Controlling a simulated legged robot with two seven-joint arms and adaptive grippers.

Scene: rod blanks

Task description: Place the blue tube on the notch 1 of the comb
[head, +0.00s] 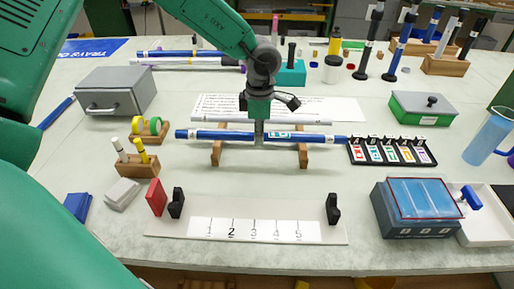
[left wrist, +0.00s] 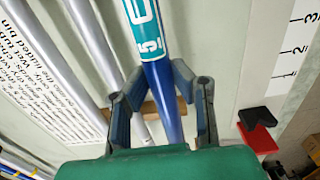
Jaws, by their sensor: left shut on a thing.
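The blue tube (head: 205,134) lies level across the middle of the table, with a white and teal label marked 5 in the left wrist view (left wrist: 147,35). My left gripper (head: 259,135) comes down on the tube near its middle and is shut on it, one finger on each side in the left wrist view (left wrist: 158,92). The tube is at the two wooden rests (head: 216,154); I cannot tell whether it touches them. My right gripper is not in view.
A silver tube (head: 225,119) lies just behind the blue one. A rack of labelled tiles (head: 391,163) is close to the tube's right end. A wooden holder (head: 137,168) and a red block (head: 156,198) stand left of the comb. The table between tube and comb is clear.

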